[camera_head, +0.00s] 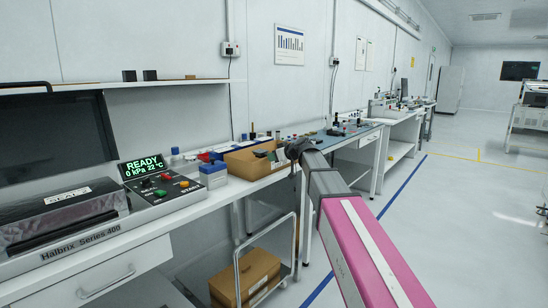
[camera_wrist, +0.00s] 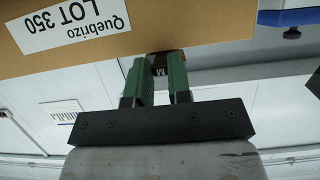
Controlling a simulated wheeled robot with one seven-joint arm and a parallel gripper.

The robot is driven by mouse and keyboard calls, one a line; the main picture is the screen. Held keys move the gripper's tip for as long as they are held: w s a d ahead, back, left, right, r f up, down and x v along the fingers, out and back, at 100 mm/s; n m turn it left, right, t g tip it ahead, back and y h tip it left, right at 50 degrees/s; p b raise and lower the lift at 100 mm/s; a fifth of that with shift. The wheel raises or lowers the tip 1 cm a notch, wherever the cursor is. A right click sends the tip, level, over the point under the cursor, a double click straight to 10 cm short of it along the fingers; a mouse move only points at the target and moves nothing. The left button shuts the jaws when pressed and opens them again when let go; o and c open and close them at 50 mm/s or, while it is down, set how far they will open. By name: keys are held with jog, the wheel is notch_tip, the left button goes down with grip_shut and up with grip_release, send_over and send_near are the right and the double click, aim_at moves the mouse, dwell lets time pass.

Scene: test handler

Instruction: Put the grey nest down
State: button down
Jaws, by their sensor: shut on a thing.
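My gripper (camera_wrist: 161,82) is shut, its two green fingers on either side of a small dark piece marked with an M (camera_wrist: 160,71). This appears to be the grey nest; it looks dark here, and most of it is hidden by the fingers and the box edge. A cardboard box (camera_wrist: 190,22) labelled Quebrizo LOT 350 fills the top of the wrist view, close to the fingertips. In the head view the box (camera_head: 245,165) stands on the bench, and my gripper end (camera_head: 290,150) is at its right side. The held piece cannot be made out there.
A blue-and-white container (camera_head: 213,174) stands left of the box. Further left are a control panel (camera_head: 160,188) reading READY and a Halbrix sealer (camera_head: 62,215). A blue-topped bench (camera_head: 345,137) with small parts lies beyond. A trolley with another carton (camera_head: 245,279) stands below.

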jog(key=shift+f, duration=0.35)
jog(key=c, duration=1.1)
grip_release()
jog(key=shift+o, duration=0.2)
jog(key=r+v, duration=0.1)
jog(key=v, duration=1.1)
